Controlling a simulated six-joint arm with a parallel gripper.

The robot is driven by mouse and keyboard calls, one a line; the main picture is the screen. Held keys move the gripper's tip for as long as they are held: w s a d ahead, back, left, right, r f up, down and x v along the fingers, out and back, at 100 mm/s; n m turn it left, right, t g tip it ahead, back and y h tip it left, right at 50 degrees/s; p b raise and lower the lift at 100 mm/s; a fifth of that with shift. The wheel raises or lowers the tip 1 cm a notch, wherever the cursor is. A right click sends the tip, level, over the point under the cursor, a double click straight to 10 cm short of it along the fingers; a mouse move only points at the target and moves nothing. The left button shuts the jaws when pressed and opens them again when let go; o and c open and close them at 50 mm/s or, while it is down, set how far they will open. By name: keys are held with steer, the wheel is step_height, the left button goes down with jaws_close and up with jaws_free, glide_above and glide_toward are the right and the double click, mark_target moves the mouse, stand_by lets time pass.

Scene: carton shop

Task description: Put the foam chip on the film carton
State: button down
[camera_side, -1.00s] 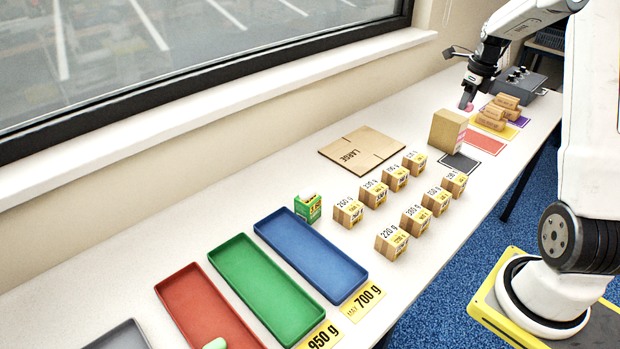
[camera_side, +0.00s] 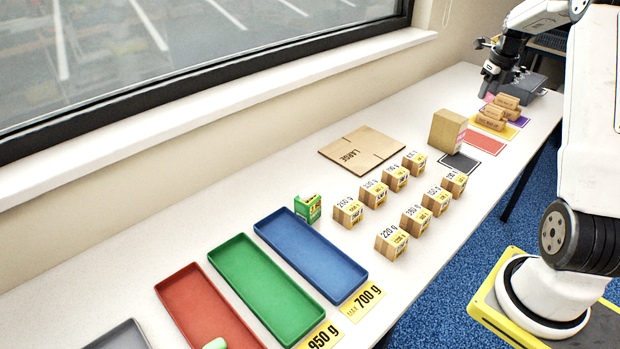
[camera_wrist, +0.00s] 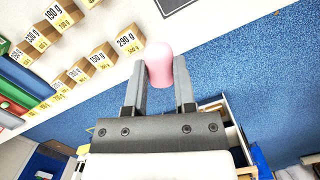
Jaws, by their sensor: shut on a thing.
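My gripper (camera_side: 489,90) is at the far end of the table, above the mats and beyond the tall tan carton. In the wrist view my gripper (camera_wrist: 159,85) is shut on a rounded pink foam chip (camera_wrist: 160,63), with one finger on each side. The tall tan carton (camera_side: 446,131) with a pink-marked side stands upright by a black mat, apart from the gripper. A small green carton (camera_side: 308,208) stands beside the blue tray. No readable label tells me which carton is the film carton.
Several weight-marked cartons (camera_side: 391,242) stand in two rows. A flat LARGE cardboard sheet (camera_side: 361,149) lies behind them. Brown rolls or packs (camera_side: 498,112) are piled on a yellow mat. Blue (camera_side: 309,254), green and red trays lie near; a pale green piece (camera_side: 215,343) is in the red one.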

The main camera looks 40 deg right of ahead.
steer(key=w+d+f, duration=0.3)
steer(key=w+d, duration=0.1)
steer(key=d, duration=0.1)
glide_above(460, 118)
steer(key=shift+s+a+f, duration=0.15)
steer(key=shift+f, duration=0.7)
steer(key=shift+s+a+f, duration=0.15)
steer(key=shift+f, duration=0.7)
steer(key=shift+s+a+f, duration=0.15)
steer(key=shift+f, duration=0.7)
steer(key=shift+w+d+f, duration=0.15)
steer(key=shift+d+f, duration=0.05)
steer(key=shift+f, duration=1.7)
steer(key=shift+f, duration=0.15)
steer(key=shift+c, duration=2.1)
jaws_free()
